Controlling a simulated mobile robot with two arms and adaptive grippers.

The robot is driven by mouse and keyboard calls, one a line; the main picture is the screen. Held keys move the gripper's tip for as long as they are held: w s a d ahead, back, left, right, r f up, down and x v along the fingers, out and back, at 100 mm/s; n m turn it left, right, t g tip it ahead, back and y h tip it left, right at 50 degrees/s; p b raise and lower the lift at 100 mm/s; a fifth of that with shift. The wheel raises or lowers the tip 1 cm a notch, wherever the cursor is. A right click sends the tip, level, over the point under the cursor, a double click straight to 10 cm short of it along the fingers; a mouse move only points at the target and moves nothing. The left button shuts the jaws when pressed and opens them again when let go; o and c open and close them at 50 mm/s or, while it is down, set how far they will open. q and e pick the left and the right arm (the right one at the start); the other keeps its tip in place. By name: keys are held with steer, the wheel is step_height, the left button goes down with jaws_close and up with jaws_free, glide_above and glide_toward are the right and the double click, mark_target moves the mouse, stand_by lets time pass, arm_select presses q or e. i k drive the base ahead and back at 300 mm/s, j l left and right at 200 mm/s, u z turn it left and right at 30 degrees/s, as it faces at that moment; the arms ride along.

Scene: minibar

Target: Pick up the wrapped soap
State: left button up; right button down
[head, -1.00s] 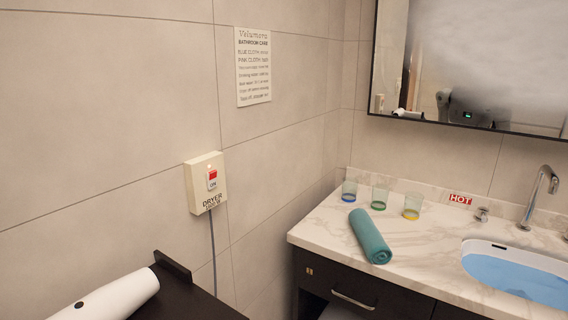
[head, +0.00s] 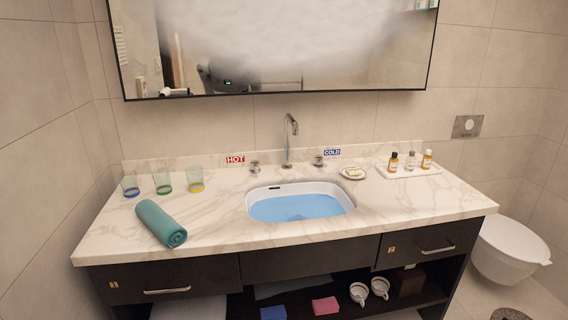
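A small pale yellow bar that looks like soap (head: 352,171) lies on a small round dish (head: 344,176) on the marble counter, right of the basin. It is too small to tell whether it is wrapped. Neither of my grippers is in view.
The counter (head: 420,205) holds a water-filled basin (head: 300,207) with a faucet (head: 289,140). A tray (head: 433,170) with several small bottles stands at right. Glasses (head: 163,183) and a rolled teal towel (head: 160,222) are at left. Cloths and cups (head: 359,293) sit on the shelf below.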

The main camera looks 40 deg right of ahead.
mark_target(350, 172)
steer(key=z, duration=1.9)
steer(key=i+l+u, duration=0.1)
steer(key=i+l, duration=0.1)
steer(key=l, duration=0.1)
